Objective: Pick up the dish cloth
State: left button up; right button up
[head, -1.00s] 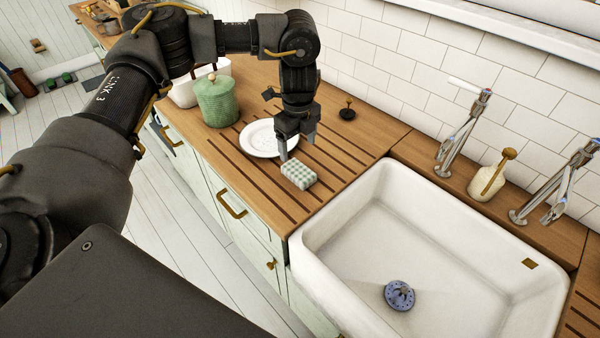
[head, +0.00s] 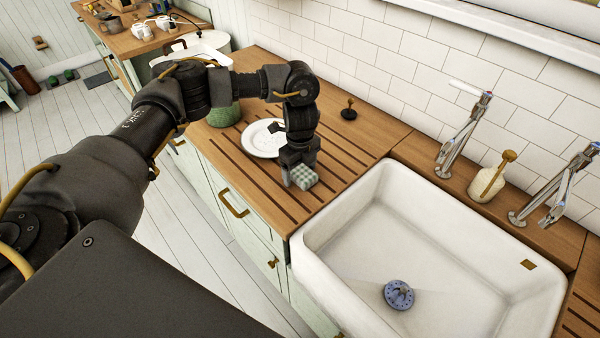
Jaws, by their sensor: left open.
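The dish cloth (head: 304,177) is a small folded green-and-white checked bundle on the grooved wooden drainboard, left of the sink. My left gripper (head: 299,178) points down at it, with its fingers low around or beside the cloth. The jaws are open, and part of the cloth is hidden behind the fingers. Whether the fingers touch the cloth I cannot tell. My right gripper is not in view.
A white plate (head: 259,141) lies just behind and left of the gripper. A green canister (head: 224,115) is partly hidden by my arm. The white sink (head: 345,225) is to the right, with a black stopper (head: 348,112) on the counter behind.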

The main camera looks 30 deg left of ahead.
aim_at(299, 171)
pick_arm(q)
jog(key=c, duration=1.1)
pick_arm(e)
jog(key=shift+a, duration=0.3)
pick_arm(q)
jog(key=shift+r, duration=0.15)
